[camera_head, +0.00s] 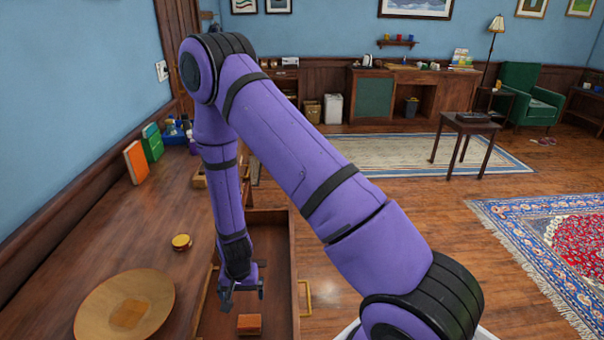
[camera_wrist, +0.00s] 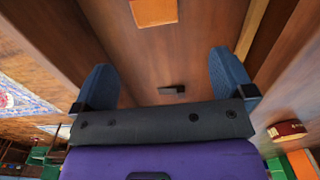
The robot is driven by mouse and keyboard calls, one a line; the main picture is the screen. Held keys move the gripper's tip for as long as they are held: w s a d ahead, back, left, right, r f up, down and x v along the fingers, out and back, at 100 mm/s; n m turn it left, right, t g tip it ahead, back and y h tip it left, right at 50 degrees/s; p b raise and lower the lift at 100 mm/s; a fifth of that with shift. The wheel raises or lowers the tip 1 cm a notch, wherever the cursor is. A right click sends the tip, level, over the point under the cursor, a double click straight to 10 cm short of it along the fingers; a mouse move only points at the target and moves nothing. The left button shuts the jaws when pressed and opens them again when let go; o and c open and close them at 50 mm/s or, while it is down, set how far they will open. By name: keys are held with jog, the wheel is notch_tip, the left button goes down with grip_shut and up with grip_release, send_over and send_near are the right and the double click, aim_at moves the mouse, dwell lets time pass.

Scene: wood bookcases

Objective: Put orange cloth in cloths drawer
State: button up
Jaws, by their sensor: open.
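A small orange folded cloth (camera_head: 249,325) lies on the floor of the open wooden drawer (camera_head: 272,265). It also shows at the top of the wrist view (camera_wrist: 153,12). My gripper (camera_head: 241,293) points down over the drawer, behind the cloth and apart from it. In the wrist view my gripper's two blue-grey fingers (camera_wrist: 165,72) are spread wide with nothing between them. The drawer has a yellow handle (camera_head: 306,298) on its front, at right in the head view. The near end of the drawer is cut off by the picture edge.
On the wooden top at left are a round wooden plate (camera_head: 92,318) with a brown square in it, a small yellow-and-red tin (camera_head: 181,242), an orange book (camera_head: 136,162) and a green book (camera_head: 152,142). Open floor (camera_head: 400,215) lies to the right of the drawer.

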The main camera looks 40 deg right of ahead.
notch_tip(320, 180, up, 31)
jog(key=d+n+t, duration=0.2)
jog(key=n, duration=0.1)
jog(key=s+d+r+n+t, duration=0.1)
jog(key=s+d+r+n, duration=0.1)
jog(key=s+r, duration=0.8)
jog(key=s+d+r+n+t, duration=0.2)
jog(key=s+d+r, duration=0.1)
jog(key=s+r, duration=0.6)
jog(key=s, duration=0.3)
jog(key=shift+r, duration=0.4)
